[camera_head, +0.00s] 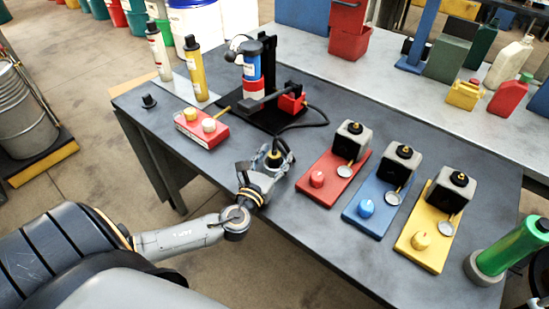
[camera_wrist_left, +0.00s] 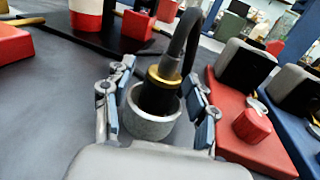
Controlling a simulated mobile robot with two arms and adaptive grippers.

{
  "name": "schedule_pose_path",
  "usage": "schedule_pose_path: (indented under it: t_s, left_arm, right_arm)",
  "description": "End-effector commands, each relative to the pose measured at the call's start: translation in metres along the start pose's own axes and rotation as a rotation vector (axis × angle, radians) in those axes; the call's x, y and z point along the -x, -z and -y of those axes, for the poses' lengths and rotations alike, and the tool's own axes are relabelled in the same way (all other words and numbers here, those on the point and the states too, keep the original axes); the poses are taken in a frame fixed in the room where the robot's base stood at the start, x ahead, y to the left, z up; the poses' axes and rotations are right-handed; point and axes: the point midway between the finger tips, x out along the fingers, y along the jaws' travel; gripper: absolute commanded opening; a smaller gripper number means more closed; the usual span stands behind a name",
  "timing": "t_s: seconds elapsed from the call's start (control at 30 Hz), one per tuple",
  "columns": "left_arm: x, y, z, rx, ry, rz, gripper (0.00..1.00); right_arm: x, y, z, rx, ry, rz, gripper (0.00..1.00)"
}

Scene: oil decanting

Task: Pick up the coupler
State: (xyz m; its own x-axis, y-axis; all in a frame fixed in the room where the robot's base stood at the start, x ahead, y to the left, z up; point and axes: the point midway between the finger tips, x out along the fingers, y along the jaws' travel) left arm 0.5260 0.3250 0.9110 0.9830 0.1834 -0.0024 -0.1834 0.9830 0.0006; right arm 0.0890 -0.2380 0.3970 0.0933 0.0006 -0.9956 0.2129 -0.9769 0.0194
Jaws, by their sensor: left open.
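The coupler (camera_wrist_left: 163,80), a dark fitting with a brass ring on the end of a black hose, stands in a grey round cup (camera_wrist_left: 148,125) on the table. In the head view, the coupler (camera_head: 274,156) is partly hidden by my left gripper (camera_head: 268,172). In the left wrist view, the fingers of my left gripper (camera_wrist_left: 160,102) are spread, one on each side of the cup and coupler. I cannot tell whether they touch the cup. Nothing is gripped. My right gripper is not recognisable in these views.
A black pump stand (camera_head: 262,85) with the hose is behind. A red block (camera_head: 201,130) stands left; red (camera_head: 318,191), blue (camera_head: 363,222) and yellow (camera_head: 416,258) plates with tanks stand right. A green cylinder (camera_head: 508,247) is at lower right. The table front-left of the cup is bare.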

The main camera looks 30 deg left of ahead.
Motion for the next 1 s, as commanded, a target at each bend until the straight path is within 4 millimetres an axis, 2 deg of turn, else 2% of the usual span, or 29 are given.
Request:
schedule_pose_path:
  t_s: [0.2,0.4,0.5,0.83,1.0]
  left_arm:
    - [-0.001,0.001,0.000,0.000,0.000,-0.001,0.57]
    - [-0.001,0.001,0.000,0.000,0.000,0.000,0.17]
    - [-0.001,0.000,0.000,0.000,0.000,0.000,0.00]
    - [-0.001,-0.003,0.000,0.000,0.000,0.002,0.00]
    - [-0.001,-0.017,0.000,0.001,0.001,0.004,0.00]
  right_arm:
    - [0.000,0.000,0.002,0.001,0.002,-0.001,0.40]
    - [0.000,0.001,0.004,0.000,0.005,0.000,0.40]
    - [0.000,0.001,0.005,0.000,0.006,0.000,0.40]
    - [0.000,0.000,0.005,0.000,0.006,0.001,0.40]
    - [0.002,0.000,0.005,0.000,0.006,0.002,0.40]
